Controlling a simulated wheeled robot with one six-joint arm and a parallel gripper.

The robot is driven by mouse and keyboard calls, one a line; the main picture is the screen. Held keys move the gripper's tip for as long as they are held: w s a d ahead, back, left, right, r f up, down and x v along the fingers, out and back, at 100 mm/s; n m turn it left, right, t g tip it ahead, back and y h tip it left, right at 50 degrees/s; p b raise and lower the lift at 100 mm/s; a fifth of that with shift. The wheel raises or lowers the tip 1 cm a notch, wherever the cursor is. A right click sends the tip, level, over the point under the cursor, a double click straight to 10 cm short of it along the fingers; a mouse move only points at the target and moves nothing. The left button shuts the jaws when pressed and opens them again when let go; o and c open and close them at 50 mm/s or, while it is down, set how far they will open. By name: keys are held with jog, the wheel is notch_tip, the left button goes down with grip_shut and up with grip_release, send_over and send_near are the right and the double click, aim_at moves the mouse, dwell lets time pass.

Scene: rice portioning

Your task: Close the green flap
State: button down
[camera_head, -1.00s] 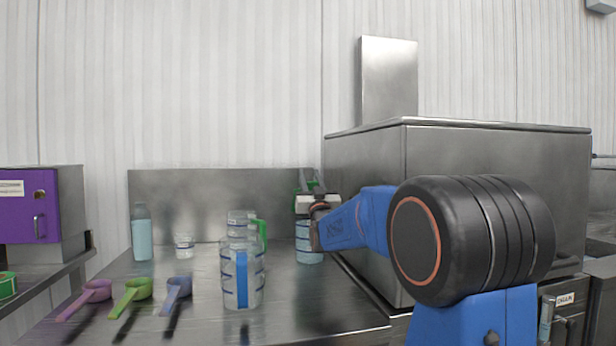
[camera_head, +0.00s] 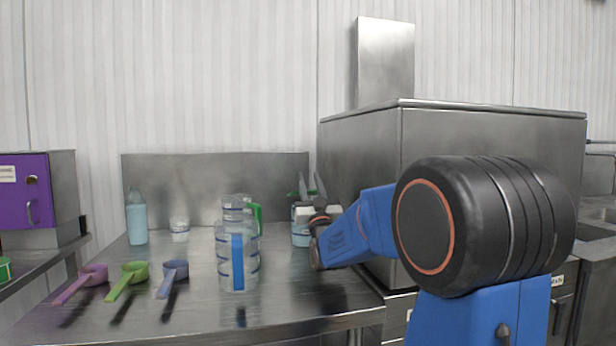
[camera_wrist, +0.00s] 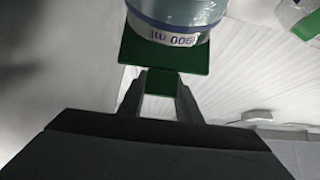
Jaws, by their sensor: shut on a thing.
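The green flap (camera_wrist: 137,50) lies across the clear container with blue markings (camera_wrist: 190,14) in the wrist view. My gripper (camera_wrist: 161,82) is shut on a narrow green tab of this flap. In the head view the green flap (camera_head: 293,194) shows as a thin strip at the top of the container (camera_head: 300,236), beside my gripper (camera_head: 313,186). My gripper hides part of the container and flap, so I cannot tell whether the flap is fully down.
A large steel box (camera_head: 480,150) stands close to my arm on the right. A blue bottle (camera_head: 137,222) is at the back left.

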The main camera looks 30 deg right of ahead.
jog(key=shift+s+a+f, duration=0.15)
jog(key=shift+s+f, duration=0.3)
jog(key=shift+f, duration=0.05)
jog(key=c, duration=1.3)
grip_release()
jog(key=shift+s, duration=0.1)
jog(key=shift+s+a+f, duration=0.15)
jog(key=shift+s+f, duration=0.2)
jog(key=shift+s, duration=0.05)
jog(key=s+a, duration=0.1)
jog(key=s, duration=0.3)
jog(key=s+a, duration=0.1)
jog(key=s, duration=0.2)
jog(key=s+a, duration=0.1)
jog(key=s, duration=0.3)
jog(key=shift+s+a, duration=0.15)
jog(key=shift+s, duration=0.15)
jog(key=shift+f, duration=0.1)
